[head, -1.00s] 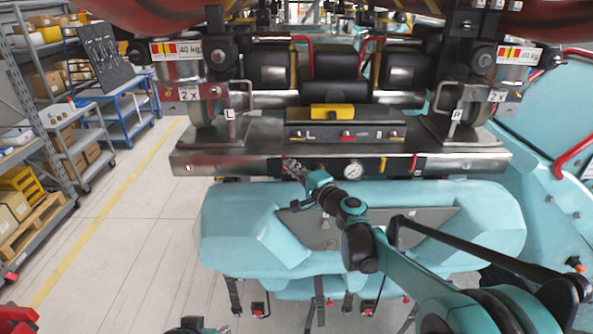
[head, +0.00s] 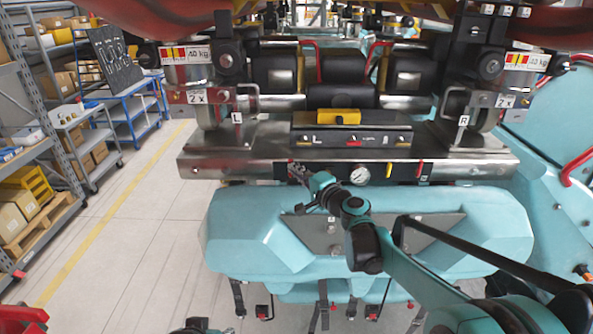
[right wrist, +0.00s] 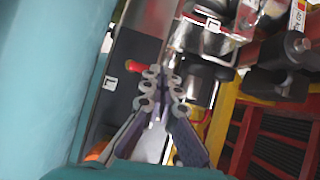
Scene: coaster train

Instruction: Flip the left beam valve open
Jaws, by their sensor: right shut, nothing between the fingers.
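In the right wrist view a red valve lever (right wrist: 135,66) stands on the dark panel near a white "L" label (right wrist: 110,83), left of my fingertips (right wrist: 162,84). The fingers are shut and empty, close to the panel. I cannot tell whether they touch the lever. On the right of the panel are a yellow lever (head: 389,170) and a red lever (head: 419,170).
A round gauge (head: 360,175) sits on the panel right of my gripper. A black control box (head: 350,137) with a yellow part (head: 334,117) stands above. A teal bumper body (head: 240,225) lies below. Shelves (head: 60,130) stand at left, with clear floor between.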

